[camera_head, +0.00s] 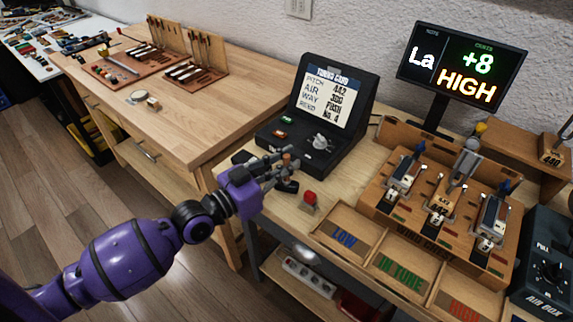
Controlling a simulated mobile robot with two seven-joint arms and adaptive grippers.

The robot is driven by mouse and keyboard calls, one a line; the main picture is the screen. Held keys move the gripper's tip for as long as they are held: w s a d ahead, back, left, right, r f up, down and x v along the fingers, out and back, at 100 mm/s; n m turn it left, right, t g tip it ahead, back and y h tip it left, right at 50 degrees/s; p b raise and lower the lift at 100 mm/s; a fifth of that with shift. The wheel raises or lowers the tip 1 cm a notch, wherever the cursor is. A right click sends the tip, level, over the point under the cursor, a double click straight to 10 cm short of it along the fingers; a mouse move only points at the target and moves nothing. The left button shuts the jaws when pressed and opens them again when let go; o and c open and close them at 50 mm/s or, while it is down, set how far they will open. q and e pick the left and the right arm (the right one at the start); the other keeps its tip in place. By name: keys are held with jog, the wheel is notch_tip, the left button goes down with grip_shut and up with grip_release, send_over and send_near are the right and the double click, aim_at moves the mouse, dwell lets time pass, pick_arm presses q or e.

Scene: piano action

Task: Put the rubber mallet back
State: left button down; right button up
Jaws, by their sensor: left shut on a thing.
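My left gripper (277,171) reaches in from the left over the near-left corner of the workbench, in front of the black tuning-card box. It is shut on what looks like the rubber mallet. A short brown wooden part (287,158) shows upright between the fingers, with a dark part (289,187) below. The fingers hide much of it, and I cannot tell whether it touches the bench. My right gripper is not in view.
A red-topped block (310,198) stands just right of the gripper. The black card box (321,110) is behind. Trays (345,233) marked LOW and IN TUNE and a wooden reed bench (400,222) lie to the right. The left wooden table (215,95) has free room.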

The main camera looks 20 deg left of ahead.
pick_arm(q)
jog(key=shift+f, duration=0.2)
jog(key=c, duration=1.8)
grip_release()
jog(key=shift+r, duration=0.1)
